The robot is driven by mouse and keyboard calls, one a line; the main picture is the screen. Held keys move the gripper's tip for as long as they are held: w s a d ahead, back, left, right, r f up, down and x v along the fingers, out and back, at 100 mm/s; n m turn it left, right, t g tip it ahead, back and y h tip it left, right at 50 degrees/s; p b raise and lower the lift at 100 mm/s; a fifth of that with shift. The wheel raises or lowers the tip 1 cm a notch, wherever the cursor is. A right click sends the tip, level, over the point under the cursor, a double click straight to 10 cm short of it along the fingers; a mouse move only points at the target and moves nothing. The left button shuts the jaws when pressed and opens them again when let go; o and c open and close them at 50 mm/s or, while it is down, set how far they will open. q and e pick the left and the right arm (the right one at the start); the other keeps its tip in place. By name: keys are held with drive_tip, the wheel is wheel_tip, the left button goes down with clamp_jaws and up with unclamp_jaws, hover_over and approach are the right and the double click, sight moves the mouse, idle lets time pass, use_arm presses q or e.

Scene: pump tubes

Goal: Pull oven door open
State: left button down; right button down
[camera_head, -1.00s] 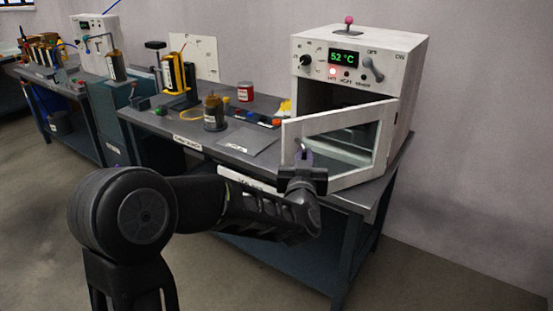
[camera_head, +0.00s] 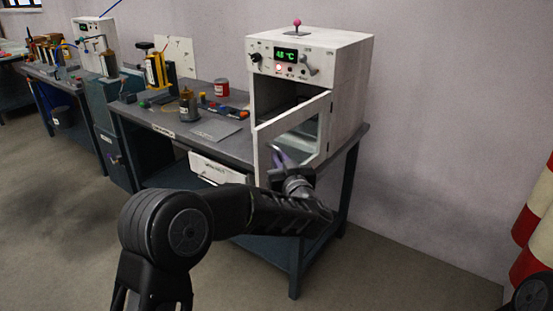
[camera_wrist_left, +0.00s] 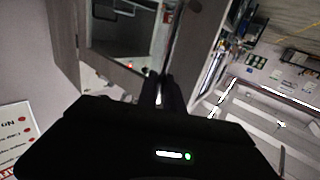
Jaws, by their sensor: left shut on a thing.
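The white oven (camera_head: 348,90) stands on the right end of the grey workbench, with a green display reading about 48 °C and a red lamp. Its windowed door (camera_head: 264,150) stands open, swung out toward me, and the dark inside shows above and behind it. My left gripper (camera_head: 278,158) is at the door's free front side, shut on the door handle; the handle itself is mostly hidden by the fingers. In the left wrist view my left gripper (camera_wrist_left: 163,92) has its fingers close together against the door (camera_wrist_left: 118,68). My right gripper is not in view.
The workbench (camera_head: 226,143) holds a brown bottle (camera_head: 187,104), a red can (camera_head: 221,88), a grey plate and small coloured parts. An open white drawer (camera_head: 215,170) is below its front edge. Red and white cylinders (camera_head: 535,225) stand at the far right. Floor in front is clear.

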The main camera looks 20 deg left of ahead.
use_arm(q)
drive_tip(key=shift+r, duration=0.1)
drive_tip(key=c, duration=1.5)
unclamp_jaws()
drive_tip(key=shift+d, duration=0.1)
drive_tip(key=v, duration=0.7)
drive_tip(key=shift+s+d+b, duration=0.15)
drive_tip(key=shift+s+b, duration=0.2)
